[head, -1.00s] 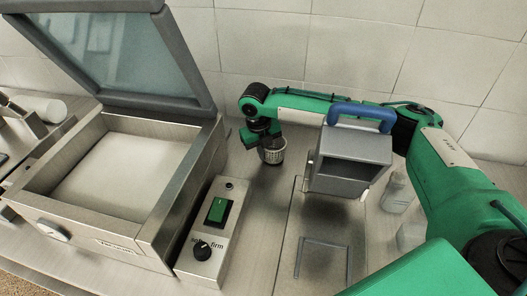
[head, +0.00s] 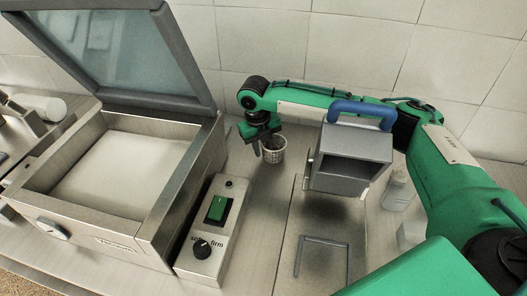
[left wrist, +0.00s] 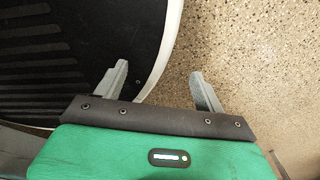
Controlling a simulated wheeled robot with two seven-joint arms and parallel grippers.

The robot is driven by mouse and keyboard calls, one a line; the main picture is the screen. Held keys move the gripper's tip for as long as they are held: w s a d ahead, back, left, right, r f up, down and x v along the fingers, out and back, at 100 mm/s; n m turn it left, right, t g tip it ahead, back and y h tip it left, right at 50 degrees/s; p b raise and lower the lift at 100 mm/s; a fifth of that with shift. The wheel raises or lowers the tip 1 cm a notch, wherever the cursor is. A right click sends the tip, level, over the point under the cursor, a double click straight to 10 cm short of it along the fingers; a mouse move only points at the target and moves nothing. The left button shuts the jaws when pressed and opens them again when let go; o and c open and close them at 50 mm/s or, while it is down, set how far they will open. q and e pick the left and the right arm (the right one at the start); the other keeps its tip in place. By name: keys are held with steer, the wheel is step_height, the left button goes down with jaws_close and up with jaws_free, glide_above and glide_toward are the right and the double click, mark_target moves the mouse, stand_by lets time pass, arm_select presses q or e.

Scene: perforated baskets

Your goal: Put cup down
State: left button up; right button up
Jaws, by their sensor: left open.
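A small perforated metal cup (head: 275,151) stands upright on the counter near the back wall, in the middle of the head view. Its open top shows. My right gripper (head: 261,143) points down right at the cup's left side, with a dark finger beside its wall. I cannot tell whether it touches the cup or how far its jaws are apart. In the left wrist view my left gripper (left wrist: 162,88) is open and empty above a speckled floor. It is not in the head view.
A grey box with a blue handle (head: 350,160) stands right of the cup. A switch panel (head: 208,248) and an open-lidded machine (head: 150,236) are on the left. Clear glass-like blocks (head: 398,190) stand near my right arm. Some counter is free in front of the cup.

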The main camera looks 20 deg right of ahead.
arm_select(q)
steer(key=shift+w+a+f+b, duration=0.15)
steer(key=shift+w+b, duration=0.4)
steer(key=shift+w, duration=0.6)
arm_select(e)
step_height(320, 180, up, 10)
steer(key=a, duration=0.1)
steer(key=shift+a, duration=0.15)
